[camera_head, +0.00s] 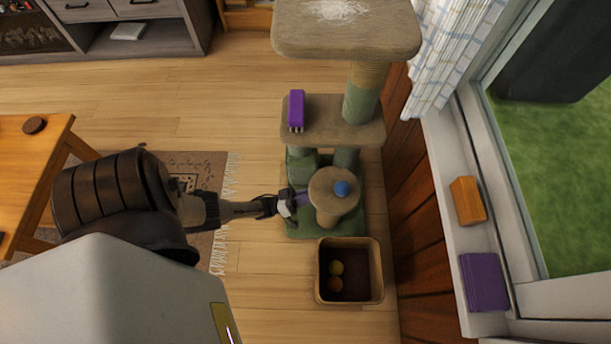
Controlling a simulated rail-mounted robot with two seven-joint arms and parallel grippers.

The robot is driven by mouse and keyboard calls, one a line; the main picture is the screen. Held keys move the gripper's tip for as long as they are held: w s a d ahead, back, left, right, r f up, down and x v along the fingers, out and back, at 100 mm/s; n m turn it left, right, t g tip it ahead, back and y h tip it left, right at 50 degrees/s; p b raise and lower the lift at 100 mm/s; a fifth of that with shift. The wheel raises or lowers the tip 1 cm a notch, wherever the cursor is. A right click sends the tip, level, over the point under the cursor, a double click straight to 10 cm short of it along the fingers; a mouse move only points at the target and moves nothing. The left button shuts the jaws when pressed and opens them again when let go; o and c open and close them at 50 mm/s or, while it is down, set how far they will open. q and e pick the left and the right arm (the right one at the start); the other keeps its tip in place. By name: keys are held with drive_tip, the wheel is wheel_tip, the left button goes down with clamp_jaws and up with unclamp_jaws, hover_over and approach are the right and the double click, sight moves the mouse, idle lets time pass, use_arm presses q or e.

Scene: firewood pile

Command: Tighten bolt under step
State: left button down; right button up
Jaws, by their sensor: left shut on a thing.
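A cat tree with carpeted platforms stands in the middle. Its low round step (328,205) carries a blue ball (341,188). The bolt under the step is hidden from above. My left arm reaches in from the left, and my left gripper (288,204) is at the left edge of the round step. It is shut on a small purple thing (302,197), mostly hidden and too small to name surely. Whether that thing touches the step I cannot tell. My right gripper is not in view.
A purple object with prongs (296,109) lies on the middle platform (345,112), under the top platform (345,42). A square bin (377,268) with balls stands in front. A wooden table (30,160) is at left, a wall and windowsill at right. The floor behind is clear.

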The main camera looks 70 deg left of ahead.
use_arm(q)
drive_tip(key=shift+w+a+m+g+h, duration=0.1)
drive_tip(key=shift+m+g+h, duration=0.2)
drive_tip(key=shift+m+h, duration=1.1)
drive_tip(key=shift+a+m+g+h, duration=0.1)
drive_tip(key=shift+m+g+h, duration=0.3)
drive_tip(key=shift+m, duration=1.95)
drive_tip(key=shift+w+m+g+h, duration=0.1)
drive_tip(key=shift+m+g+h, duration=0.1)
drive_tip(key=shift+m+h, duration=1.25)
drive_tip(key=shift+m+y, duration=0.25)
drive_tip(key=shift+m, duration=0.55)
drive_tip(key=c, duration=1.4)
unclamp_jaws()
drive_tip(key=shift+s, duration=0.1)
